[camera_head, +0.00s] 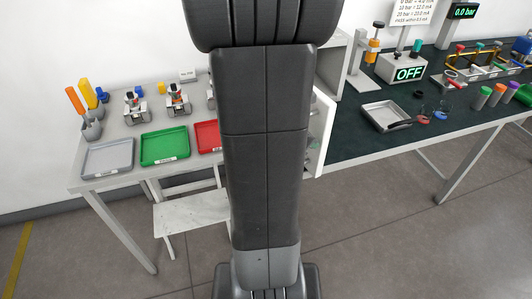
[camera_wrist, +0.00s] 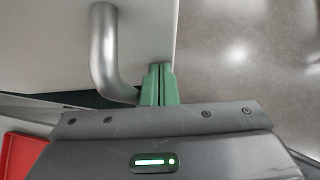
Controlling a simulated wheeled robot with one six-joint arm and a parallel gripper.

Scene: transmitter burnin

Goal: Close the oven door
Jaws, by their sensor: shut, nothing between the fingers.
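The oven is a light grey box (camera_head: 332,62) standing where the two tables meet, mostly hidden behind my arm in the head view. Its white door (camera_head: 320,135) stands open, swung out toward the front. In the wrist view the door's pale panel (camera_wrist: 45,50) fills the upper left, with a curved metal handle (camera_wrist: 104,50). My gripper (camera_wrist: 160,68) has green fingers pressed together and empty. They are just right of the handle's lower end, near the door's edge. I cannot tell whether they touch the door. The gripper is hidden in the head view.
Grey (camera_head: 108,158), green (camera_head: 165,146) and red (camera_head: 207,136) trays lie on the left table. A metal tray (camera_head: 386,116) lies on the dark right bench (camera_head: 345,143). Open floor lies right of the door.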

